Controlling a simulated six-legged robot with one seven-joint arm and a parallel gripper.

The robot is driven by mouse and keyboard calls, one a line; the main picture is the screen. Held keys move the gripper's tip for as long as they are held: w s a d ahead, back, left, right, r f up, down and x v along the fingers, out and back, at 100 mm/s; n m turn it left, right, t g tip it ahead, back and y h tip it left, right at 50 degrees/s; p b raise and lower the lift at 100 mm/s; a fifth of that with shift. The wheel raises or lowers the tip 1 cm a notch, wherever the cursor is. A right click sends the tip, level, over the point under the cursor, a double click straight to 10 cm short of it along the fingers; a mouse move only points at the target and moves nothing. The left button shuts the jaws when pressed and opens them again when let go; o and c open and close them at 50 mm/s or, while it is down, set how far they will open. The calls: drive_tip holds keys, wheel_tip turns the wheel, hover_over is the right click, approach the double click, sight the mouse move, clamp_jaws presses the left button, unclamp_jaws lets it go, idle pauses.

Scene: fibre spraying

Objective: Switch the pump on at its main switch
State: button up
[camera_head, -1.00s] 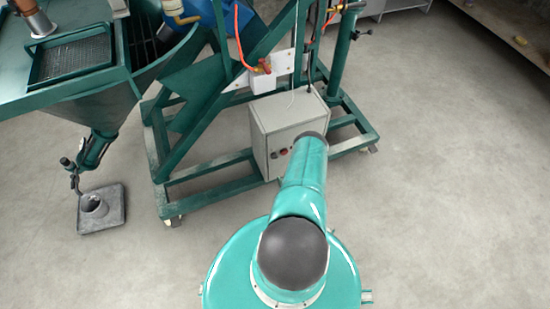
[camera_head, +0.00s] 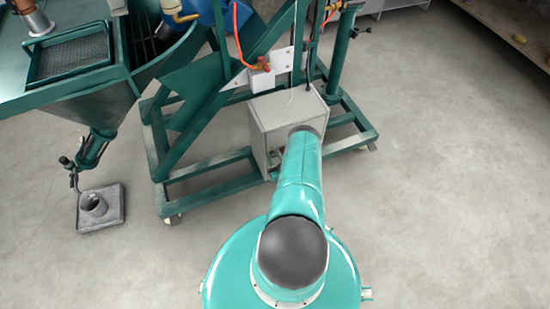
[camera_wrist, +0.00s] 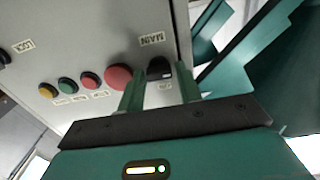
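The pump's grey control box (camera_head: 285,108) stands on the green frame in the head view. In the wrist view its front panel (camera_wrist: 110,30) is close and tilted. The black main switch (camera_wrist: 159,68), a knob under a label reading MAIN (camera_wrist: 152,39), sits beside a large red button (camera_wrist: 118,77). My gripper (camera_wrist: 160,90) is open at the panel, one green finger on each side of the knob in the picture. A gap shows between fingers and knob; I cannot tell if either touches. In the head view my arm hides the gripper.
Smaller red (camera_wrist: 90,81), green (camera_wrist: 67,85) and yellow (camera_wrist: 47,91) buttons line the panel left of the large red one. The green wheeled frame (camera_head: 210,185) surrounds the box. A grey tray with a cup (camera_head: 112,210) lies on the floor at left. Floor at right is clear.

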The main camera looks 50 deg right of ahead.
drive_tip(key=c, duration=0.6)
drive_tip(key=shift+m, duration=0.4)
drive_tip(key=m, duration=0.6)
drive_tip(key=shift+s+d, duration=0.1)
drive_tip(key=m, duration=1)
drive_tip(key=shift+f+m, duration=0.25)
drive_tip(key=shift+m, duration=0.15)
drive_tip(key=shift+o, duration=0.3)
drive_tip(key=shift+m, duration=0.3)
drive_tip(key=shift+c, duration=0.2)
